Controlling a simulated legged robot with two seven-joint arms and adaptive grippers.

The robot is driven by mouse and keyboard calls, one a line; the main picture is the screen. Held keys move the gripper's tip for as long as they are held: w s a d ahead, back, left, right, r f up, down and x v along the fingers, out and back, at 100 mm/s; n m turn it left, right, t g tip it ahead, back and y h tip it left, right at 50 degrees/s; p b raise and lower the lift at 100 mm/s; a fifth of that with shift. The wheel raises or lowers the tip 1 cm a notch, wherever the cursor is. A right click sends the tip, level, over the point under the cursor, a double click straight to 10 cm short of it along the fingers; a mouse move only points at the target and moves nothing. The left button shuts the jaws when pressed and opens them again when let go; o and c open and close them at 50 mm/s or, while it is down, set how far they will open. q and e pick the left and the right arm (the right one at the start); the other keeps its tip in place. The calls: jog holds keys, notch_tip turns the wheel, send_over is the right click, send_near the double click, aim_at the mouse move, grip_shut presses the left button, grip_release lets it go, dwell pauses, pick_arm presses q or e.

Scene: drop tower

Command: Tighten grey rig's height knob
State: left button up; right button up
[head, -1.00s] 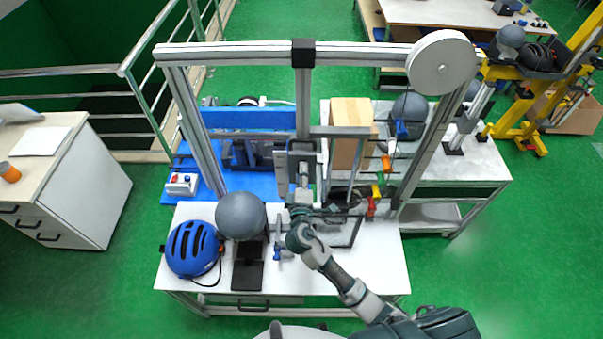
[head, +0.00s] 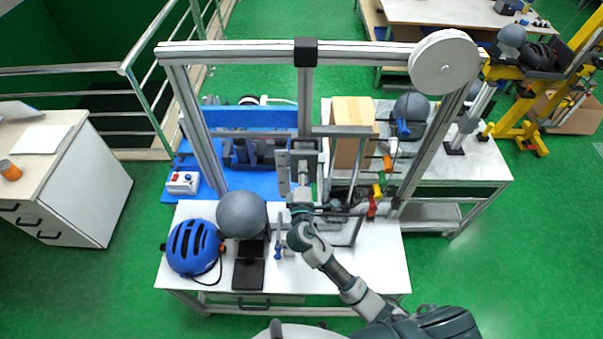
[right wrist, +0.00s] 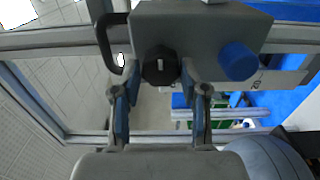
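The grey rig's frame (head: 240,49) stands over the white table. Its grey carriage block (head: 304,150) hangs mid-frame, and my right gripper (head: 301,190) is just in front of and below it. In the right wrist view the block (right wrist: 205,22) carries a black knob (right wrist: 160,66) with a white mark and a blue knob (right wrist: 238,61) to its right. The right gripper's fingers (right wrist: 161,84) are spread, with a tip on each side of the black knob. I cannot tell whether they touch it. My left gripper is not in view.
A grey ball-shaped headform (head: 241,214) and a blue helmet (head: 192,248) are at the table's left. Colored clamps (head: 377,190) hang at the right upright. A wooden box (head: 351,112) stands behind. The table's front right (head: 375,270) is clear.

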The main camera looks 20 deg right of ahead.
jog(key=o, duration=0.4)
jog(key=shift+w+d+r, duration=0.1)
jog(key=shift+d+r, duration=0.1)
jog(key=shift+c, duration=0.2)
jog(key=shift+f, duration=0.15)
jog(key=shift+d, duration=0.1)
jog(key=v, duration=1.2)
